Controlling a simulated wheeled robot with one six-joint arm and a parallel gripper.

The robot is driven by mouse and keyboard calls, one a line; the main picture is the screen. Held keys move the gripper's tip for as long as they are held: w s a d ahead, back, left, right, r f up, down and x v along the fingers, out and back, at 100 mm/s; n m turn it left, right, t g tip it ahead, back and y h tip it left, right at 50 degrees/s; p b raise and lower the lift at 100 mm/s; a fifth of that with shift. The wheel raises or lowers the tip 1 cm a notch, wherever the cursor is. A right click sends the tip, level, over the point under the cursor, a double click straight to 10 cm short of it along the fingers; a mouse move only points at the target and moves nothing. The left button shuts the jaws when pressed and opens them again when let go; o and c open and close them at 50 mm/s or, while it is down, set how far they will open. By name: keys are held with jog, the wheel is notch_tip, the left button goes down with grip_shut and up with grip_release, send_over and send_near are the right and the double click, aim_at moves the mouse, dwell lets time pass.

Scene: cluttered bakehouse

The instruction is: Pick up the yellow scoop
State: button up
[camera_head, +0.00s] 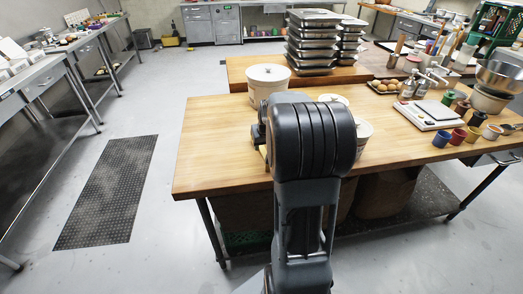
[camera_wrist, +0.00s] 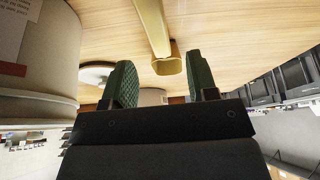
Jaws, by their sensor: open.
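The yellow scoop (camera_wrist: 151,28) shows in the wrist view as a long golden piece running down from the top edge to a wider, angular end. It lies against the wooden table (camera_wrist: 230,25). My gripper (camera_wrist: 160,62) is open, its two green-padded fingers standing apart on either side of the scoop's near end, with nothing visibly held. In the head view my arm stands in front of this part of the table (camera_head: 215,140) and hides my fingers and most or all of the scoop.
A large white tub (camera_wrist: 45,60) stands close to my gripper in the wrist view. In the head view a white bucket (camera_head: 268,82) stands by my arm, stacked metal trays (camera_head: 313,45) behind, and a scale (camera_head: 428,115) with small cups at right. The table's left end is clear.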

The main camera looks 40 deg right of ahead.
aim_at(263, 149)
jog(key=shift+x, duration=2.75)
jog(key=shift+s, duration=0.1)
jog(key=shift+c, duration=0.3)
grip_shut()
jog(key=shift+r, duration=0.15)
notch_tip(263, 149, up, 28)
jog(key=p, duration=0.2)
